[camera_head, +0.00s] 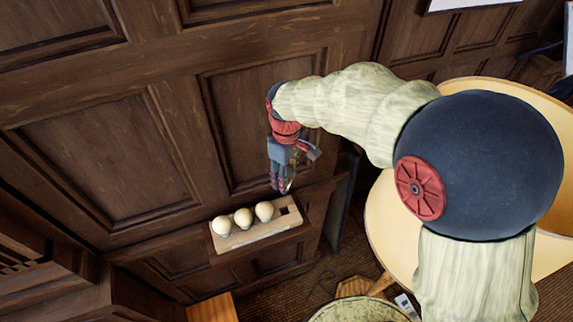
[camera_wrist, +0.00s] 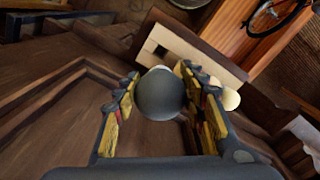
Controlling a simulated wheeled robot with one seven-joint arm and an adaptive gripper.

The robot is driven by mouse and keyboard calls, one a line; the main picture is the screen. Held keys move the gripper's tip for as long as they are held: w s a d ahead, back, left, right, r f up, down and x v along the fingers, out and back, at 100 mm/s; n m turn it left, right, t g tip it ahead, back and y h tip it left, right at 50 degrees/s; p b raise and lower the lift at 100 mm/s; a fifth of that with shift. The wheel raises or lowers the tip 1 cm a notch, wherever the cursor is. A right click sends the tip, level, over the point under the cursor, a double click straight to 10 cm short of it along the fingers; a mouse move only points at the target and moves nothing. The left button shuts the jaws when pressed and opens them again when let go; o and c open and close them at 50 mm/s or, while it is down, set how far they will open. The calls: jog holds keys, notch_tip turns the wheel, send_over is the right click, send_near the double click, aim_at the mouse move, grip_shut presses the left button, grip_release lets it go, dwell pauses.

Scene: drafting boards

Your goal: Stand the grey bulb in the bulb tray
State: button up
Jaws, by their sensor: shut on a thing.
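The grey bulb (camera_wrist: 160,95) is between the two fingers of my gripper (camera_wrist: 163,108) in the wrist view, its round end facing the camera. In the head view my gripper (camera_head: 281,183) points down, above the right end of the bulb tray (camera_head: 262,236); the grey bulb cannot be made out clearly there. The pale wooden tray holds three cream bulbs (camera_head: 243,217) in a row. A dark empty opening (camera_head: 287,211) is at its right end. In the wrist view the tray (camera_wrist: 205,52) lies beyond the bulb, with the dark opening (camera_wrist: 159,49) just above it.
The tray sits on a narrow dark wooden ledge (camera_head: 185,231) against a panelled wood wall (camera_head: 100,165). The cream bulbs stand close beside the empty opening. A large cream rounded piece (camera_head: 385,220) is at the right, behind my arm.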

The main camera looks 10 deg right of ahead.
jog(key=shift+f, duration=0.4)
jog(key=shift+f+b, duration=4.3)
jog(key=shift+f, duration=2.75)
jog(key=shift+f+b, duration=0.35)
jog(key=shift+f, duration=0.25)
jog(key=o, duration=0.9)
jog(key=shift+o, duration=0.5)
notch_tip(320, 180, up, 12)
jog(key=shift+r, duration=0.1)
